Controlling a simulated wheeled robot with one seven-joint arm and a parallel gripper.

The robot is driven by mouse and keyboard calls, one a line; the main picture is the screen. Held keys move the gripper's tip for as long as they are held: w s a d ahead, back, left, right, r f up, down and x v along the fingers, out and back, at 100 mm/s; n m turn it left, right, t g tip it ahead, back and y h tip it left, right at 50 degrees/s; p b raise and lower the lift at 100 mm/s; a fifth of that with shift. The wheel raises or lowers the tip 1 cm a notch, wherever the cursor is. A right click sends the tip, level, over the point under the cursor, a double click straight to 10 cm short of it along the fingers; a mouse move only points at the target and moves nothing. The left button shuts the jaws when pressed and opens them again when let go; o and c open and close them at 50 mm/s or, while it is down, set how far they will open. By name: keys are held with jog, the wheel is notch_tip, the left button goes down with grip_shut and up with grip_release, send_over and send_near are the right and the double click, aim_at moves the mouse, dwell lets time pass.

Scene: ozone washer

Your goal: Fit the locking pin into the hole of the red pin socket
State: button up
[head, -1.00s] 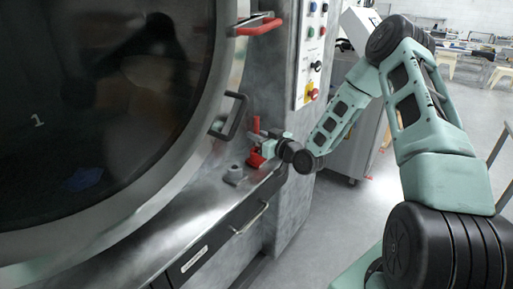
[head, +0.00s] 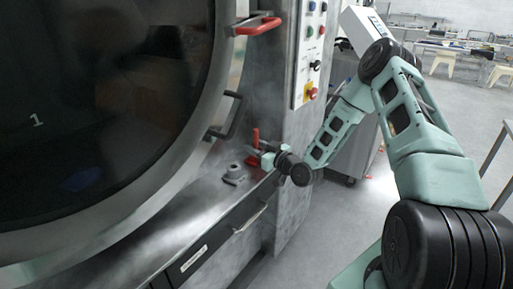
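A small upright red part (head: 255,138) shows on the metal ledge below the washer's round door frame; I take it for the red pin socket. Its lower portion is mostly hidden by my gripper. My gripper (head: 252,156) is low over the ledge, close beside or in front of the red part; contact cannot be told. Its fingers are too small and overlapped to show whether they are open or shut. I cannot make out the locking pin clearly. A grey round fitting on a flat base (head: 234,173) stands on the ledge, just left of and nearer than the gripper.
The big round washer door (head: 100,110) fills the left, with a red handle (head: 257,26) and a black handle (head: 231,116) near its right edge. A control panel (head: 311,55) is on the column behind. A drawer (head: 215,235) lies below the ledge. Open floor is at right.

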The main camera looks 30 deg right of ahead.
jog(key=shift+r, duration=0.2)
jog(key=s+d+b, duration=0.2)
jog(key=s, duration=0.9)
jog(key=shift+s+d+b, duration=0.15)
jog(key=shift+s+b, duration=0.15)
jog(key=shift+s, duration=0.1)
